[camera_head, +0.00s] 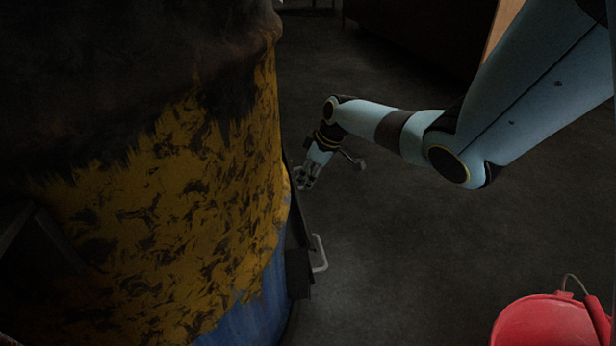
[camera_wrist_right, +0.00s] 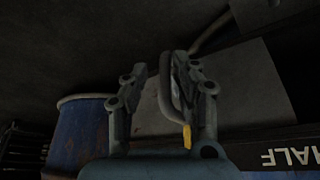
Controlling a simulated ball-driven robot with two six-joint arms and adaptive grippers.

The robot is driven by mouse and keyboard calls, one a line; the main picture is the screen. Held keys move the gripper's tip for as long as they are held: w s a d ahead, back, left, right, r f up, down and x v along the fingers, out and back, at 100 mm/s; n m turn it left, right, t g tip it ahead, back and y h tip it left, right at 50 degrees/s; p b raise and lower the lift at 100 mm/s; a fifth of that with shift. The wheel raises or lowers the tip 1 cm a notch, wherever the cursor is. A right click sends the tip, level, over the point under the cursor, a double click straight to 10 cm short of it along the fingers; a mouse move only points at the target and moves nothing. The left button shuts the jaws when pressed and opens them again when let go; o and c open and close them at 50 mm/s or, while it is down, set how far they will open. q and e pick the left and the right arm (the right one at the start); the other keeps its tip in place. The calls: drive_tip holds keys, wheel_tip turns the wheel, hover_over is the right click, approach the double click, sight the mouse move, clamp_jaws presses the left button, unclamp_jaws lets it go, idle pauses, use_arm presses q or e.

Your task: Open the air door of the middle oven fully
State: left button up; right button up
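The oven barrel (camera_head: 190,200), with worn yellow and blue paint and a blackened top, fills the left of the head view. My right gripper (camera_head: 304,178) is low beside its right side. In the right wrist view my right gripper (camera_wrist_right: 158,70) is open, with a curved grey handle (camera_wrist_right: 166,92) between its fingers, closer to the right finger. A flat grey plate (camera_wrist_right: 240,85) is behind the handle. I cannot tell whether a finger touches the handle, or how far the air door is open. My left gripper is not in view.
A pale loop handle (camera_head: 319,254) sticks out from the barrel's right side, nearer than my right gripper. A red bucket-like container (camera_head: 545,322) stands at the lower right. The dark floor (camera_head: 410,250) between is clear. A blue barrel (camera_wrist_right: 85,125) shows in the wrist view.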

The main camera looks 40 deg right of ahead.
drive_tip(key=shift+o, duration=0.4)
drive_tip(key=shift+w+a+r, duration=0.1)
drive_tip(key=shift+r, duration=0.05)
drive_tip(key=v, duration=1.2)
